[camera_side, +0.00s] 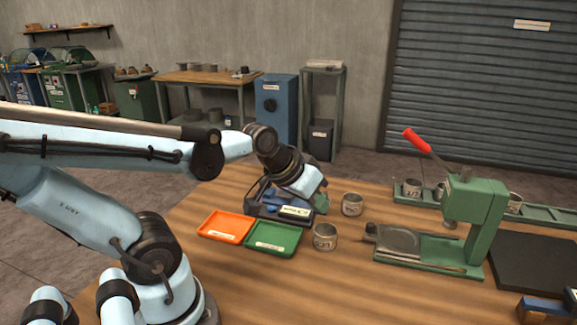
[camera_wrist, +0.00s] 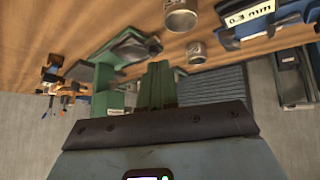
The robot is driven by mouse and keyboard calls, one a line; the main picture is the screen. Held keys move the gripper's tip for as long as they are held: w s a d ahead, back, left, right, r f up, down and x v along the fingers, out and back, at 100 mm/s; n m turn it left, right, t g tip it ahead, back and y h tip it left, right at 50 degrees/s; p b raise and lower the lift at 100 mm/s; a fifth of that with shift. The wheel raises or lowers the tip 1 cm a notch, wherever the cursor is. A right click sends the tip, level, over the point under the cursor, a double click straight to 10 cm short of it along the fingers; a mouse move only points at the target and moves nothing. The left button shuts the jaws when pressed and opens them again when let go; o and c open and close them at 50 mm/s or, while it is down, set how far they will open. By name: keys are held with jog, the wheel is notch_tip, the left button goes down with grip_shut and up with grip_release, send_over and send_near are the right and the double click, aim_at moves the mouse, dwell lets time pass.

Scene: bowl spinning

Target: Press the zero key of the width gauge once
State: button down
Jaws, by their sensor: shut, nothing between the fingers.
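The width gauge (camera_side: 266,212) stands on the bench behind the two small trays, with a dark base and blue parts. Its pale readout (camera_side: 296,212) faces the side camera. In the wrist view the gauge (camera_wrist: 232,42) is at the top right, and its readout (camera_wrist: 250,13) reads 0.3 mm. My gripper (camera_side: 308,187) is shut and empty, low over the right part of the gauge and tilted. Its fingertips are hard to make out, so I cannot tell whether they touch the gauge. The zero key cannot be picked out in either view.
An orange tray (camera_side: 226,224) and a green tray (camera_side: 272,238) lie in front of the gauge. A green press (camera_side: 475,222) with a red-handled lever stands farther right. Bare bench lies in front.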

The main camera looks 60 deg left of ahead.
jog(key=a+n+y, duration=0.2)
jog(key=a+n, duration=0.4)
jog(key=a, duration=0.6)
jog(key=n+y, duration=0.2)
jog(key=n, duration=0.3)
send_over(269, 209)
jog(key=f, duration=0.1)
jog(key=shift+f+t, duration=0.1)
jog(key=shift+t, duration=0.3)
jog(key=shift+f, duration=0.1)
jog(key=shift+f, duration=4.3)
jog(key=shift+r, duration=2.55)
